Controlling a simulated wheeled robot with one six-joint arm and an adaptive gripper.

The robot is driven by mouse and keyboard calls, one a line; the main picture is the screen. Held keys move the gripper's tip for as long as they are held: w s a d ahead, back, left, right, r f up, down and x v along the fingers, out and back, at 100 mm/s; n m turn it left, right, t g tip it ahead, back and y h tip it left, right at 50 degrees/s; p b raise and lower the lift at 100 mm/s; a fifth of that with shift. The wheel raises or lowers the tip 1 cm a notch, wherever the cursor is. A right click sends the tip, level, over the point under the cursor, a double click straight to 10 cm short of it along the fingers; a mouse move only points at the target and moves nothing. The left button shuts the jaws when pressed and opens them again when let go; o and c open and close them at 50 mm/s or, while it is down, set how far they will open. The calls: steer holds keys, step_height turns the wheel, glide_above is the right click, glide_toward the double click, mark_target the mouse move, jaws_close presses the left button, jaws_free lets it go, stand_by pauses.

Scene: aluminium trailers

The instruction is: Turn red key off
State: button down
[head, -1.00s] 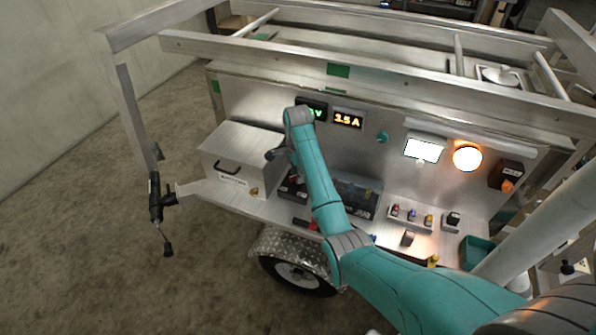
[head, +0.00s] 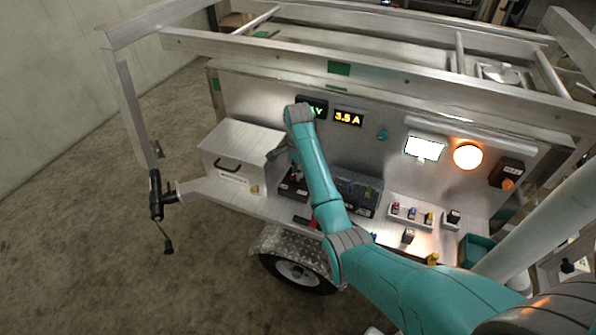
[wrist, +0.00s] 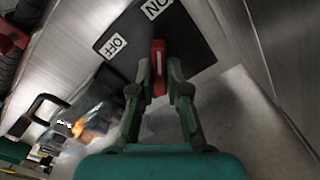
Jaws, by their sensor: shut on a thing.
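The red key (wrist: 158,62) shows in the wrist view on a dark switch plate (wrist: 185,35). The plate bears an "OFF" label (wrist: 113,46) on the left and an "ON" label (wrist: 156,8) at the top. My gripper (wrist: 158,80) is shut on the red key, one finger on each side of it. The key points up between the two labels in this view; I cannot tell its exact setting. In the head view my arm hides most of the switch area.
A grey box with a handle (head: 225,163) stands left of my arm on the trailer shelf. Displays (head: 348,117), a lit white panel (head: 424,148) and a glowing orange lamp (head: 467,156) are on the back panel. Small coloured items (head: 412,214) stand to the right.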

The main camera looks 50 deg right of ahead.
steer(key=n, duration=1.2)
steer(key=shift+n, duration=2.2)
steer(key=c, duration=1.2)
jaws_free()
steer(key=shift+o, duration=0.2)
